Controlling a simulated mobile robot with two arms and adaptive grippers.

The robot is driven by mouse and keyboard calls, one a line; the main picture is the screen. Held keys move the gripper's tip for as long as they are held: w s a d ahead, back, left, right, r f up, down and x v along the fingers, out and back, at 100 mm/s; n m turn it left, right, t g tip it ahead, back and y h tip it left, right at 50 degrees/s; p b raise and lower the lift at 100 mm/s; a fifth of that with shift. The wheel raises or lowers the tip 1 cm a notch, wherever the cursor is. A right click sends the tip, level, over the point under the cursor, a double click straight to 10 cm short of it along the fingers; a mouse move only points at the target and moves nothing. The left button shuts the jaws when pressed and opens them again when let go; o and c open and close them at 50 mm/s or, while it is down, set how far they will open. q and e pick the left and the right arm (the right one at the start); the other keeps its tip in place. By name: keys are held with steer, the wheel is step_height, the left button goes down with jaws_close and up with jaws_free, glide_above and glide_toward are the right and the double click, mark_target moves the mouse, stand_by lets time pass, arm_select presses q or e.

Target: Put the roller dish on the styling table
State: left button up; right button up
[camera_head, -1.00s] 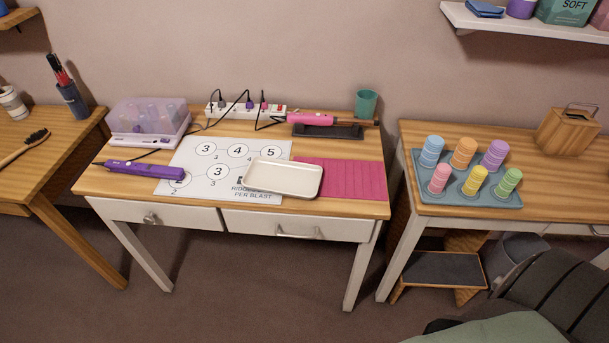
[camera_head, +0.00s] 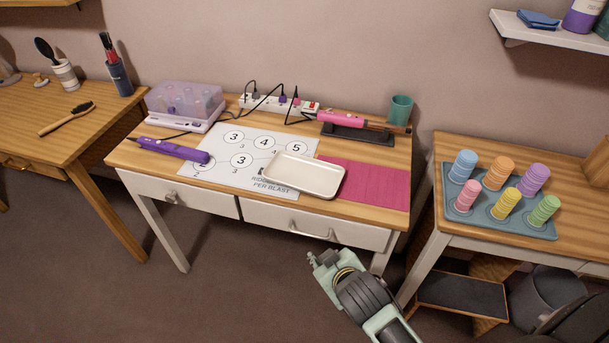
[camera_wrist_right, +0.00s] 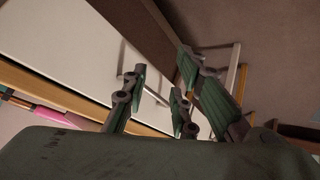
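A cream, shallow rectangular dish (camera_head: 303,175), which looks like the roller dish, lies flat on the middle table, the styling table (camera_head: 226,204). It overlaps the white numbered chart and the edge of the pink mat. My right gripper (camera_head: 318,260) is below and in front of the table's front edge, apart from the dish. In the right wrist view the fingers of this gripper (camera_wrist_right: 160,78) are spread with nothing between them, facing the white drawer front and its handle. My left gripper is not in view.
On the table are a purple iron (camera_head: 173,150), a lidded roller box (camera_head: 186,103), a power strip (camera_head: 279,104), a pink iron on a dark rest (camera_head: 357,133) and a green cup (camera_head: 400,109). A blue tray (camera_head: 493,217) of coloured rollers stands on the right table.

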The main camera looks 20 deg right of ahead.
steer(key=w+a+r+n+t+y, duration=0.25)
steer(key=w+a+r+t, duration=0.2)
steer(key=r, duration=0.55)
steer(key=w+a+r+n+t+y, duration=0.25)
steer(key=w+a+r+n, duration=0.2)
steer(key=r, duration=0.45)
steer(key=w+a+r+n+t+y, duration=0.1)
steer(key=w+a+r+n+t, duration=0.3)
steer(key=r, duration=0.6)
steer(key=s+a+r+n+g+y, duration=0.1)
steer(key=a+r+n+g+y, duration=0.1)
steer(key=a+r+n+y, duration=0.65)
steer(key=s+a+f+n+g+y, duration=0.2)
steer(key=s+a+n+g+y, duration=0.3)
steer(key=a+n+g, duration=0.55)
steer(key=n+g+h, duration=0.6)
steer(key=n+h, duration=0.6)
steer(key=h, duration=0.8)
glide_toward(296, 186)
steer(key=a+f, duration=0.1)
steer(key=f, duration=0.2)
steer(key=d+f+p, duration=0.1)
steer(key=f, duration=0.3)
steer(key=shift+w+d+f, duration=0.15)
steer(key=shift+w+d, duration=0.2)
steer(key=shift+w+f, duration=0.15)
steer(key=shift+f, duration=0.4)
jaws_close()
